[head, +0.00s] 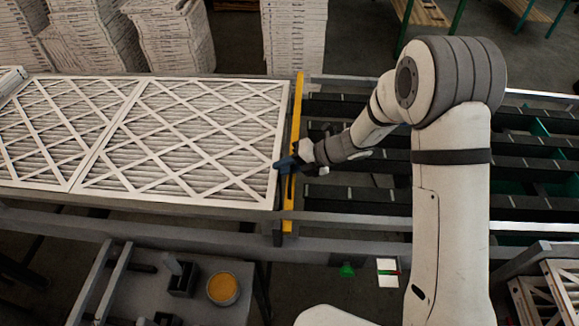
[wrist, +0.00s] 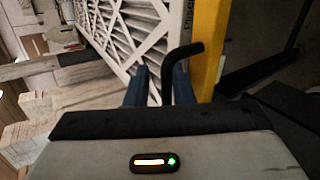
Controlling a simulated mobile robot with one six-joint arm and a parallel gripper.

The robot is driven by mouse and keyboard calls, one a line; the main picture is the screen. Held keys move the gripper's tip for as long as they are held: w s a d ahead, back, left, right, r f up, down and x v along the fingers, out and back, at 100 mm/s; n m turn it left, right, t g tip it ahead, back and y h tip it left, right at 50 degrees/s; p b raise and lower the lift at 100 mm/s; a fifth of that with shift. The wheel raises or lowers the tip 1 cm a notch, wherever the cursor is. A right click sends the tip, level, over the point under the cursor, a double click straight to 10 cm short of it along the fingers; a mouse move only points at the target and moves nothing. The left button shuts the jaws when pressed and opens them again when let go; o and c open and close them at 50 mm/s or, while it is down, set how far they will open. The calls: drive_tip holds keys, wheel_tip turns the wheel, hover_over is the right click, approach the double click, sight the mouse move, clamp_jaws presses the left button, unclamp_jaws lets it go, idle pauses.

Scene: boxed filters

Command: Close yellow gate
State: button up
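The yellow gate (head: 297,110) is a long narrow bar across the conveyor, along the right end of the filters. It also shows in the wrist view (wrist: 208,45) at the upper right. A black bent handle (wrist: 183,52) sticks out from it. My gripper (head: 286,166) is at the gate's middle, on its left side. In the wrist view my gripper's blue fingers (wrist: 158,88) are apart, with the handle's lower part between them, close to the right finger. Whether the handle touches that finger I cannot tell. The fingertips partly hide the filter edge behind them.
Large framed filters (head: 190,135) lie flat on the conveyor left of the gate. Dark rollers (head: 535,175) run to its right, behind my arm. A grey rail (head: 150,228) edges the near side. Stacks of filters (head: 295,40) stand behind. A bench with an orange-topped cup (head: 222,288) is at front left.

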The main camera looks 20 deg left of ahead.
drive_tip(key=shift+r, duration=0.15)
drive_tip(key=shift+w+d, duration=0.15)
drive_tip(key=b+v, duration=0.1)
drive_tip(key=v, duration=0.6)
drive_tip(key=shift+d+b, duration=0.2)
drive_tip(key=shift+b, duration=0.2)
drive_tip(key=shift+r, duration=0.1)
